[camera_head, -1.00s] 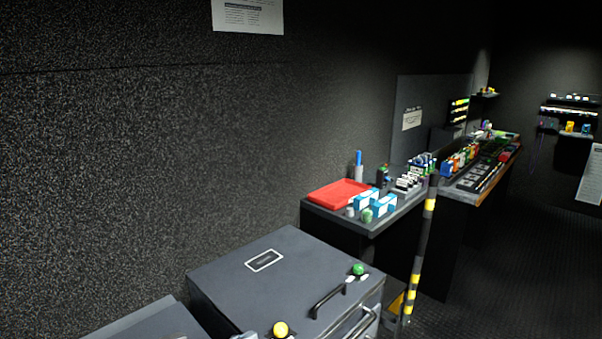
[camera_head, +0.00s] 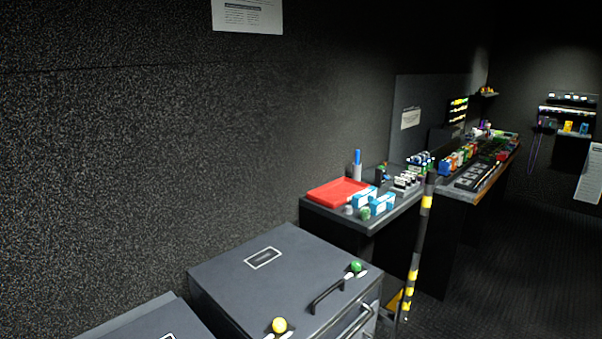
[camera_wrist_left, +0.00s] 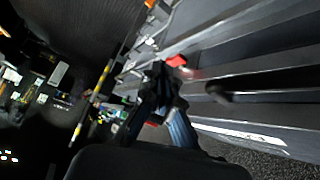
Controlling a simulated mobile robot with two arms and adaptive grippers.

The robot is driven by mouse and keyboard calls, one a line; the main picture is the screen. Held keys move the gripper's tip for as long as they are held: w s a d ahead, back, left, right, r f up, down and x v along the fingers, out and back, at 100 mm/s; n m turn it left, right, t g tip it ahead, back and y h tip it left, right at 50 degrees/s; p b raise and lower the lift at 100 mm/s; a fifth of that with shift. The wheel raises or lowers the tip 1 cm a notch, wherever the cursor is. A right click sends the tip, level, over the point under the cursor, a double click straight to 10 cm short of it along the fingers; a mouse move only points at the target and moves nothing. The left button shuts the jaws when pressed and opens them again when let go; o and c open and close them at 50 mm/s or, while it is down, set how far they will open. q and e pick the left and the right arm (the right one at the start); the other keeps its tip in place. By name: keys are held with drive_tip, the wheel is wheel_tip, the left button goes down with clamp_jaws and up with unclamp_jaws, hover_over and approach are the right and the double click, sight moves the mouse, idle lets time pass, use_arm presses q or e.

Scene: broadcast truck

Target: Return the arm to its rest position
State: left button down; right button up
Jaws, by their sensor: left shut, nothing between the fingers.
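My left gripper (camera_wrist_left: 160,92) shows in the left wrist view, dark and partly blurred. Its fingers are together with nothing seen between them. It is in front of grey metal surfaces with long ledges, and small red parts (camera_wrist_left: 176,61) show close by its tips. I cannot tell whether it touches anything. Neither gripper shows in the head view, and my right gripper is in no view.
Floor at right is clear.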

use_arm(q)
drive_tip(key=s+a+f+n+g+y, duration=0.2)
drive_tip(key=s+a+f+g+y, duration=0.25)
drive_tip(key=s, duration=0.65)
drive_tip(key=s+f+x, duration=0.1)
drive_tip(key=s+x, duration=0.2)
drive_tip(key=x, duration=1)
drive_tip(key=s+a+x, duration=0.1)
drive_tip(key=s+x, duration=0.1)
drive_tip(key=x, duration=1.1)
drive_tip(key=s+a+f+g, duration=0.1)
drive_tip(key=s+a+f, duration=0.2)
drive_tip(key=s+f, duration=1.3)
drive_tip(key=shift+s+m, duration=0.3)
drive_tip(key=shift+s, duration=0.5)
drive_tip(key=shift+f, duration=0.1)
